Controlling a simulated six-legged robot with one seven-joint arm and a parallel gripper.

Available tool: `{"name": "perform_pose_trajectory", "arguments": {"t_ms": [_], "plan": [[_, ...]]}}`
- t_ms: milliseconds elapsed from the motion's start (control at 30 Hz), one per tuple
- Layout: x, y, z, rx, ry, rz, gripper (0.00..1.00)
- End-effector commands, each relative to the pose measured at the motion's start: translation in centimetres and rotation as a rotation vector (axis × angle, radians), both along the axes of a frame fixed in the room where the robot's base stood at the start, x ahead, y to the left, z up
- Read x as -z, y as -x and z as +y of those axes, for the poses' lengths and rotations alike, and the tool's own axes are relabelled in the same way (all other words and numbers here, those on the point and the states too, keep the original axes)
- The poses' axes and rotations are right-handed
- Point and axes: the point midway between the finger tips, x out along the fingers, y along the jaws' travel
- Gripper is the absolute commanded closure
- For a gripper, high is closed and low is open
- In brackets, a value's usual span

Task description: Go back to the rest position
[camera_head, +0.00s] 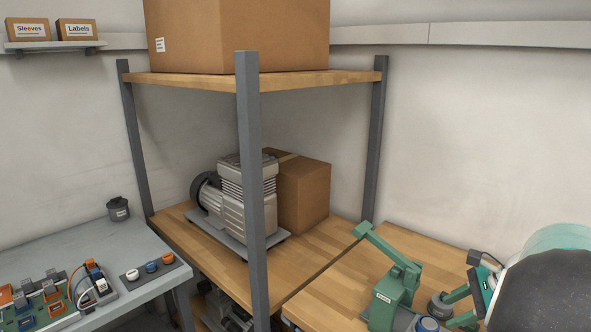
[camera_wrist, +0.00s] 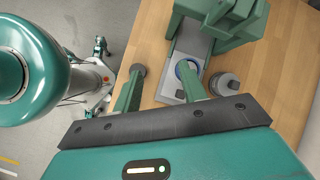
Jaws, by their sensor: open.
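My gripper (camera_head: 446,312) is at the lower right of the head view, beside the green press (camera_head: 392,293) on the wooden bench. In the wrist view my gripper (camera_wrist: 160,75) shows two green fingers spread apart, with nothing held between them. A round part with a blue ring (camera_wrist: 184,68) sits on the grey base plate of the press, close behind the right finger, which partly hides it.
A grey round piece (camera_wrist: 226,86) stands on the bench right of the fingers. A shelf rack with a grey post (camera_head: 250,190) holds a compressor (camera_head: 240,195) and cardboard boxes. A grey table (camera_head: 70,258) with small parts stands at left.

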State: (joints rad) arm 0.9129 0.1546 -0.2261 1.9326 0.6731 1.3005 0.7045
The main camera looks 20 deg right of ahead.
Motion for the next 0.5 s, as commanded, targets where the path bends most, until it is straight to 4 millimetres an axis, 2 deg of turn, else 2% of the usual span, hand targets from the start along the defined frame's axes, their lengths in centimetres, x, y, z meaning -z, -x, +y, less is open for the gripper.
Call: {"name": "perform_pose_trajectory", "arguments": {"t_ms": [33, 233, 367, 500], "plan": [[-1.0, -1.2, 3.1, -0.112, 0.065, -0.011, 0.58], [-3.2, -3.1, 13.5, -0.556, 0.333, -0.060, 0.58], [-4.1, -2.8, 19.5, -0.847, 0.516, -0.112, 0.58], [-4.7, -1.5, 25.2, -1.154, 0.720, -0.184, 0.58]]}}
